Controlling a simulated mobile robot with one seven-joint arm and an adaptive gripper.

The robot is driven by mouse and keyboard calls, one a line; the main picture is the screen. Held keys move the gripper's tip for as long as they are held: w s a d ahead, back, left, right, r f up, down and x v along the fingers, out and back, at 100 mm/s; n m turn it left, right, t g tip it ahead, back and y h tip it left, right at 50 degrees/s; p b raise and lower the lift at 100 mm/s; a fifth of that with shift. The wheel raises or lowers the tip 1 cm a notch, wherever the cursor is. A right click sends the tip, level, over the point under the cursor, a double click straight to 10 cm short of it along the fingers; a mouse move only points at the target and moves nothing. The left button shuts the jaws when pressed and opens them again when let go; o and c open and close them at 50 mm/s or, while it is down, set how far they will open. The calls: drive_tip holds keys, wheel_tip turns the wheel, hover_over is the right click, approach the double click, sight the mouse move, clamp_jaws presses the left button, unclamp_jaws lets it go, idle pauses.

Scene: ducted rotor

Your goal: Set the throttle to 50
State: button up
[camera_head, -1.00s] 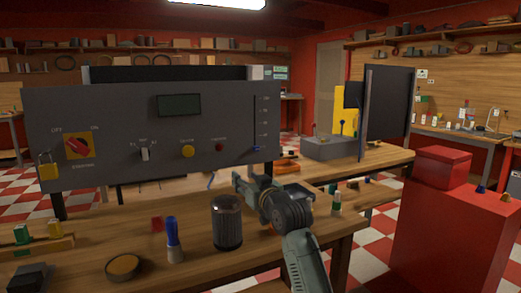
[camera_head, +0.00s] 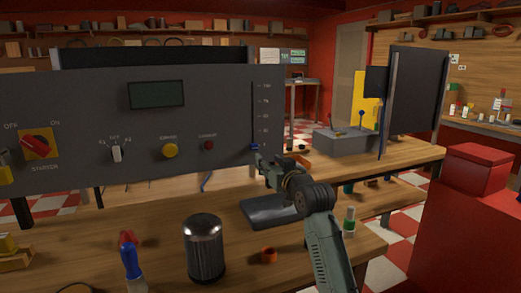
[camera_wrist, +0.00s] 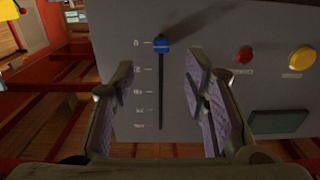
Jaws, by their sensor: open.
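The throttle is a vertical slot with a scale on the right end of the grey control panel (camera_head: 60,125). Its blue slider knob (camera_head: 255,147) sits at the bottom of the slot, by the lowest mark. In the wrist view the panel appears upside down, so the blue knob (camera_wrist: 162,45) is at the top end of the black slot. My gripper (camera_head: 260,160) is just below and in front of the knob. In the wrist view my gripper (camera_wrist: 160,62) is open, its fingers on either side of the slot, with nothing between them. I cannot tell the remaining distance to the panel.
The panel also carries a red starter switch (camera_head: 36,146), a toggle (camera_head: 116,153), a yellow button (camera_head: 169,150), a red button (camera_head: 208,145) and a dark display (camera_head: 156,94). A dark canister (camera_head: 205,248) and a blue-handled tool (camera_head: 131,256) stand on the bench below.

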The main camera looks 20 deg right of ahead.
sight(255, 149)
drive_tip(key=w+p, duration=0.1)
drive_tip(key=w, duration=0.2)
drive_tip(key=w+p, duration=0.1)
drive_tip(key=w, duration=0.2)
drive_tip(key=w+p, duration=0.1)
drive_tip(key=w, duration=0.2)
drive_tip(key=shift+w+a+r, duration=0.1)
drive_tip(key=shift+w+a, duration=0.05)
drive_tip(key=shift+a, duration=0.2)
drive_tip(key=shift+w, duration=0.5)
drive_tip(key=shift+c, duration=0.4)
clamp_jaws()
drive_tip(key=shift+d, duration=0.1)
